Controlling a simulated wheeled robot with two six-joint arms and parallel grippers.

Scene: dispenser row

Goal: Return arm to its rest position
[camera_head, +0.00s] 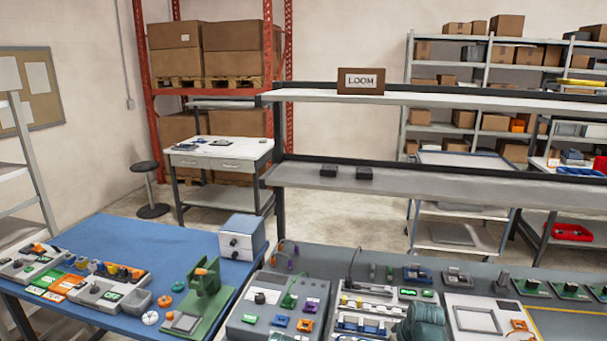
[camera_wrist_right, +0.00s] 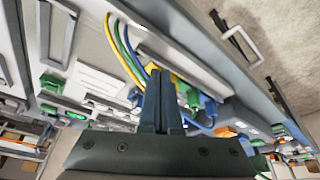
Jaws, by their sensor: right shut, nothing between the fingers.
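My right gripper (camera_wrist_right: 161,78) shows in the wrist view with its two dark fingers together and nothing between them. Beyond the fingers are yellow, green and blue cables (camera_wrist_right: 124,48) running to a light panel with several coloured connectors. I cannot tell from this view how far the fingertips are from the cables. Neither gripper can be made out in the head view. My left gripper is not in view.
A blue-topped table (camera_head: 135,243) holds several devices, a green press-like stand (camera_head: 205,290) and a grey box (camera_head: 242,238). A grey bench (camera_head: 340,262) on the right carries several panels and fixtures.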

